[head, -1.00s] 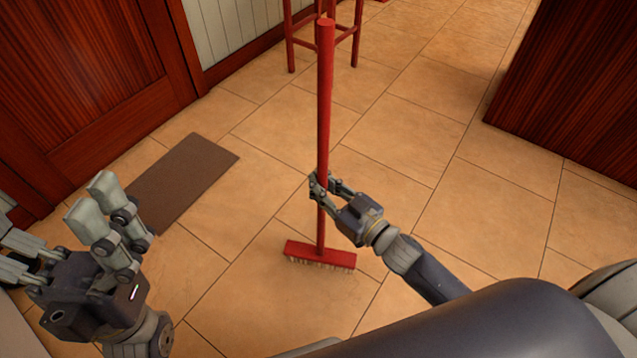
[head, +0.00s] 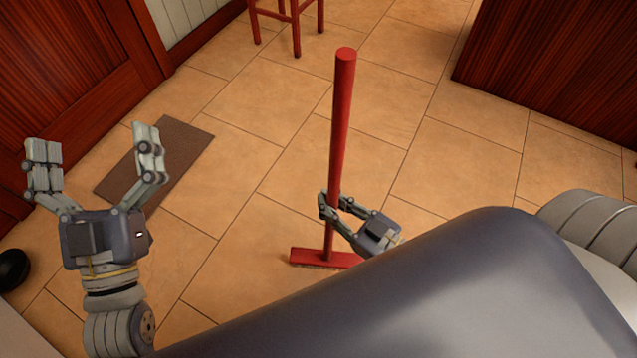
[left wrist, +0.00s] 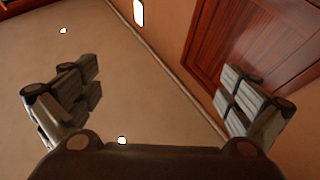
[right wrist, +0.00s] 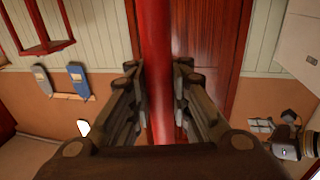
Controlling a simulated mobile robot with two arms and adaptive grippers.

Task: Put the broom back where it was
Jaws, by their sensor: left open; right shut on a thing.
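The red broom (head: 341,120) stands nearly upright in the head view, its brush head (head: 312,257) low near the tiled floor. I cannot tell whether the bristles touch the floor. My right gripper (head: 328,204) is shut around the lower part of the handle. In the right wrist view the red handle (right wrist: 158,60) runs between the fingers. My left gripper (head: 97,158) is open and empty, well to the left of the broom. Its spread fingers also show in the left wrist view (left wrist: 155,100). Part of my right arm hides the right end of the brush head.
A brown mat (head: 158,165) lies on the floor by a dark red wooden door (head: 70,70). A red stool (head: 290,20) stands at the back. A dark red wooden panel (head: 550,65) is at the upper right. The tiles between are clear.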

